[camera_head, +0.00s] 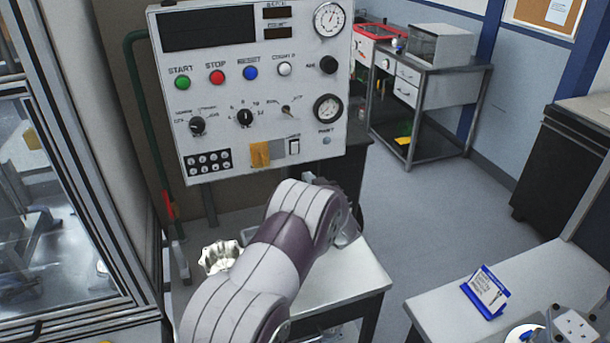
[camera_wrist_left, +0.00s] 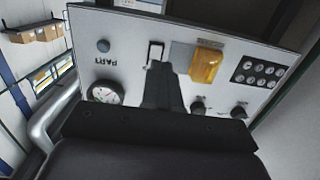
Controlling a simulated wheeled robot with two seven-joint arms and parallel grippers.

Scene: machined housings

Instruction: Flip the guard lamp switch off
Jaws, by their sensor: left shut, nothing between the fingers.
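The control panel (camera_head: 240,75) stands upright at upper left centre. Low on it is a white rocker switch (camera_head: 294,147) in a dark frame, beside an orange block (camera_head: 260,154). I take the rocker for the guard lamp switch; its small label is unreadable. In the left wrist view the panel appears upside down, with the rocker (camera_wrist_left: 155,52) just beyond the fingertips and the orange block (camera_wrist_left: 207,65) to its right. My left gripper (camera_wrist_left: 159,68) is shut and empty, close to the rocker; contact cannot be told. In the head view my wrist mostly hides it. My right gripper is out of view.
A small toggle (camera_head: 286,110), knobs, coloured buttons and a gauge (camera_head: 328,108) surround the rocker. A table (camera_head: 345,275) with a metal housing (camera_head: 220,256) stands below the panel. Open floor lies to the right.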

